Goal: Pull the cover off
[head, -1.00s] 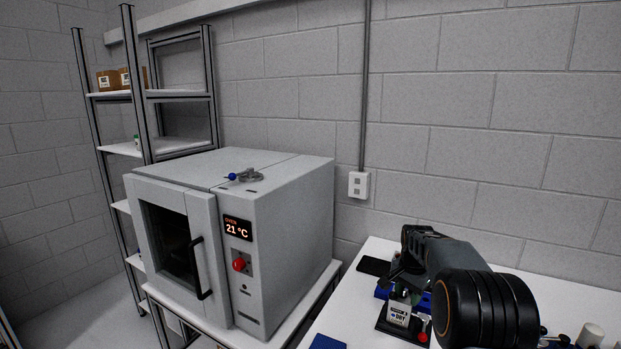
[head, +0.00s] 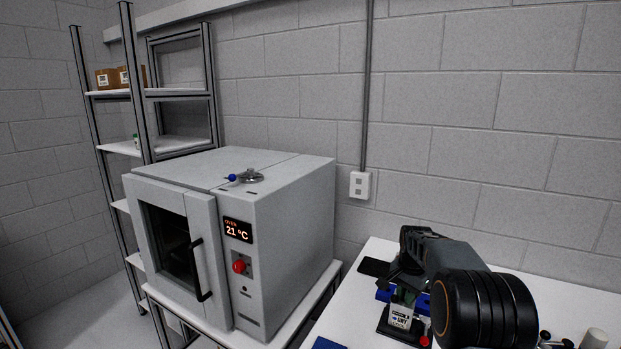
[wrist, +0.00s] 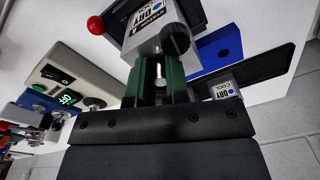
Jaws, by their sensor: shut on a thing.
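My gripper (wrist: 164,72) has green fingers and is shut around the near end of a grey block with a DRY label (wrist: 150,32). This block seems to be the covered part, but I cannot make out the cover's edges. A silver pin (wrist: 159,77) shows between the fingers, and a black knob (wrist: 175,39) sits on the block. A red ball (wrist: 95,24) is at its left. In the head view a labelled grey block (head: 400,316) stands below my arm, with the red ball (head: 425,341) beside it. My arm hides much of the work area there.
A blue block (wrist: 217,50) and a black plate lie at right in the wrist view. A panel with a green display (wrist: 68,98) lies at left. The oven (head: 290,230) stands left of the white table (head: 340,300).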

